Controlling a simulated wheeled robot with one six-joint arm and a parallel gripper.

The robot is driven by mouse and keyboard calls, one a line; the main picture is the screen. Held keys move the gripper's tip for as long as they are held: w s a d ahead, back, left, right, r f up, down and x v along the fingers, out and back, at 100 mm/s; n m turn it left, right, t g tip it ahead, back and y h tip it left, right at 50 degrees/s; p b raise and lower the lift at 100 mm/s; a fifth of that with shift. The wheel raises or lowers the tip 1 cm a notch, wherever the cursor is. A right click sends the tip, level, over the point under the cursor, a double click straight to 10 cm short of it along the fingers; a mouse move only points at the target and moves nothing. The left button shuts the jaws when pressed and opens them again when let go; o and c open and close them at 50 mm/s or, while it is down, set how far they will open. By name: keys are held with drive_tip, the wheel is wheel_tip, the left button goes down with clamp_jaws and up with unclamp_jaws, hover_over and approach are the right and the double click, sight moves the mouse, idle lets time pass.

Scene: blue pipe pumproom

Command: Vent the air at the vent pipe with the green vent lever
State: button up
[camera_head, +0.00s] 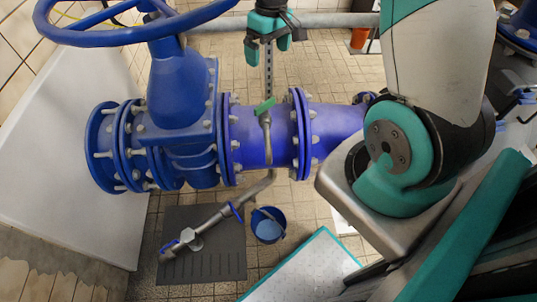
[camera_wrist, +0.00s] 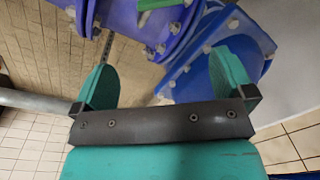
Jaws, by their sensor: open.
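The green vent lever (camera_head: 264,107) sits on top of the small metal vent pipe (camera_head: 267,148), which comes off the big blue pipe (camera_head: 283,143) and bends down towards the floor. My gripper (camera_head: 268,46) is on the far side of the blue pipe, apart from the lever. Its two green fingers are open and nothing is between them. In the wrist view a green piece, likely the lever (camera_wrist: 157,4), shows at the top edge, beyond the open fingers (camera_wrist: 166,82). Most of it is cut off there.
A large blue handwheel valve (camera_head: 180,95) stands left of the lever. A blue bucket (camera_head: 268,228) stands on the floor beside a dark mat (camera_head: 215,265) with a metal pipe piece (camera_head: 198,235). A grey pipe (camera_head: 335,20) runs behind my gripper. An orange container (camera_head: 359,38) stands behind.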

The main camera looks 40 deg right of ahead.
sight(265, 103)
drive_tip(key=b, duration=0.2)
drive_tip(key=f+b, duration=0.1)
drive_tip(key=b, duration=0.1)
drive_tip(key=shift+w, duration=0.25)
drive_tip(key=f, duration=0.5)
drive_tip(key=f+b, duration=0.1)
drive_tip(key=f, duration=0.5)
drive_tip(key=a+f, duration=0.1)
drive_tip(key=f, duration=0.4)
drive_tip(key=shift+s+f+b, duration=0.1)
drive_tip(key=shift+f+b, duration=0.25)
drive_tip(key=c, duration=0.6)
drive_tip(key=shift+c, duration=0.2)
